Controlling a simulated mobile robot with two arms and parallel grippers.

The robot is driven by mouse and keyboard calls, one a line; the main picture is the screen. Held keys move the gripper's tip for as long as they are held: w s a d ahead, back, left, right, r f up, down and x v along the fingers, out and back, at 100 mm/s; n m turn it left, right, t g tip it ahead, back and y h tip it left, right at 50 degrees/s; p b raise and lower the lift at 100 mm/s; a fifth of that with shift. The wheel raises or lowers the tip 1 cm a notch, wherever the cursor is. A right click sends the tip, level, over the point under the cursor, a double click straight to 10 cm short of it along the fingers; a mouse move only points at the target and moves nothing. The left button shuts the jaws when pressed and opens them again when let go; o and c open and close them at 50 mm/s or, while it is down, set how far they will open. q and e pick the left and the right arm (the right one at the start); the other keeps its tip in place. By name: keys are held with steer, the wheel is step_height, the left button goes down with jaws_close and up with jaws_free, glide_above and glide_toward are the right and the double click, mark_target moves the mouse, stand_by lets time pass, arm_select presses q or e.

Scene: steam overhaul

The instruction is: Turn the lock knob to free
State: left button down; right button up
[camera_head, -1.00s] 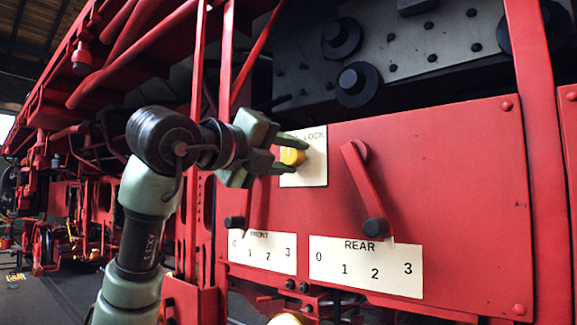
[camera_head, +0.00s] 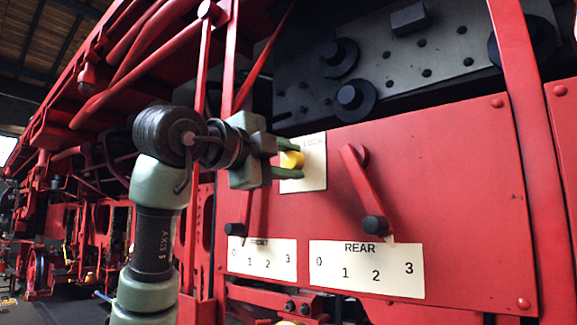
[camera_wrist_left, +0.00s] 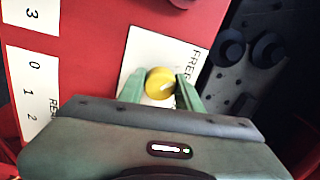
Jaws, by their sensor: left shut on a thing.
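The yellow lock knob (camera_head: 291,159) sits on a cream label plate (camera_head: 314,172) on the red panel. In the left wrist view the knob (camera_wrist_left: 159,83) is round and shiny, with the word FREE partly readable on the plate (camera_wrist_left: 180,52) beside it. My left gripper (camera_head: 290,161) comes in from the left and is shut on the knob, one finger above it and one below. In the left wrist view its fingers (camera_wrist_left: 160,90) stand on either side of the knob. Part of the plate's lettering is hidden by the gripper. My right gripper is not in view.
Right of the knob, a red REAR lever (camera_head: 364,190) with a black grip hangs above its numbered scale (camera_head: 366,268). The FRONT lever (camera_head: 241,212) and its scale (camera_head: 262,260) are below my left gripper. A red upright post (camera_head: 525,150) stands at right.

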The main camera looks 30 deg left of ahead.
arm_select(q)
steer(key=shift+r+n, duration=0.2)
steer(key=shift+n, duration=0.1)
steer(key=c, duration=1.2)
jaws_free()
steer(key=shift+o, duration=1)
steer(key=shift+w+f, duration=0.1)
steer(key=shift+f, duration=0.05)
steer(key=s+b, duration=0.3)
steer(key=s, duration=0.4)
steer(key=shift+s+a+f, duration=0.15)
steer(key=shift+s+a, duration=0.15)
steer(key=shift+s, duration=0.1)
